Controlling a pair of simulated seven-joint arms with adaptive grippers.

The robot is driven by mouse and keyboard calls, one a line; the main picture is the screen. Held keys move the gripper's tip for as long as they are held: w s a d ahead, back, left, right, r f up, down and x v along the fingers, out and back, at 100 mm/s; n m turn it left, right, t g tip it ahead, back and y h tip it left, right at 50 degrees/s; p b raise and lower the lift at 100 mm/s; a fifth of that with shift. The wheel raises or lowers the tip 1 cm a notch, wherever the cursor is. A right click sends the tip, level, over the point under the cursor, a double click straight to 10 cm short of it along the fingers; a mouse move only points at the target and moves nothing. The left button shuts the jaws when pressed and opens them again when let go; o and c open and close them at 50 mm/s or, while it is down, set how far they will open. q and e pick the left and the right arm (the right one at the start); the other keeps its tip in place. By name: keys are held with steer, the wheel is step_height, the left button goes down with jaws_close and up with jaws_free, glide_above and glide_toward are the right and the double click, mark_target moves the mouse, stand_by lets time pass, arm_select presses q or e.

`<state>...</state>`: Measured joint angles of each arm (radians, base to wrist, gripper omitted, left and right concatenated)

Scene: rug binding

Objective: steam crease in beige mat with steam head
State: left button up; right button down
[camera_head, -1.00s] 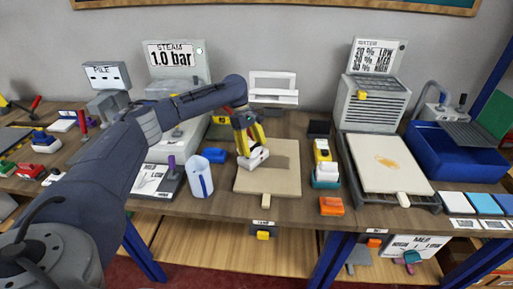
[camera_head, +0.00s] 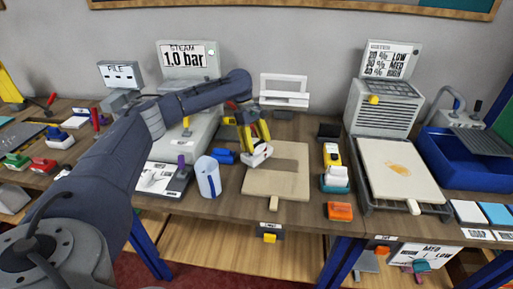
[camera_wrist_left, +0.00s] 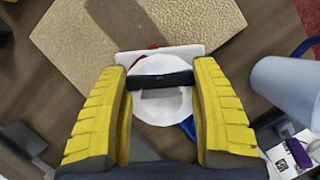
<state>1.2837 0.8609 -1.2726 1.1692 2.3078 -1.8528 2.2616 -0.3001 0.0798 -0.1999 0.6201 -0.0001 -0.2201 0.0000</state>
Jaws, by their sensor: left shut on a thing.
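The beige mat (camera_head: 275,188) lies flat on the workbench, with a handle-like tab at its front edge; its far half looks darker than its near half. No distinct crease line is clear to me. The white steam head (camera_head: 258,155) is at the mat's left side. My left gripper (camera_head: 255,142) is shut on it from above. In the left wrist view, the steam head (camera_wrist_left: 160,105) is round and white with a black bar, between the yellow fingers; the mat (camera_wrist_left: 110,40) lies beyond it. I cannot tell whether the steam head touches the mat. My right gripper is not in view.
A white-blue cylinder (camera_head: 208,178) and a blue block (camera_head: 224,157) stand left of the mat. A yellow, white and teal tool (camera_head: 334,168) and an orange block (camera_head: 340,211) are on its right. A stained pale board (camera_head: 398,170) lies on a dark tray. A steam unit (camera_head: 190,60) reads 1.0 bar.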

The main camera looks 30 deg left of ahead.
arm_select(q)
steer(key=shift+r, duration=1.95)
steer(key=shift+r, duration=1.45)
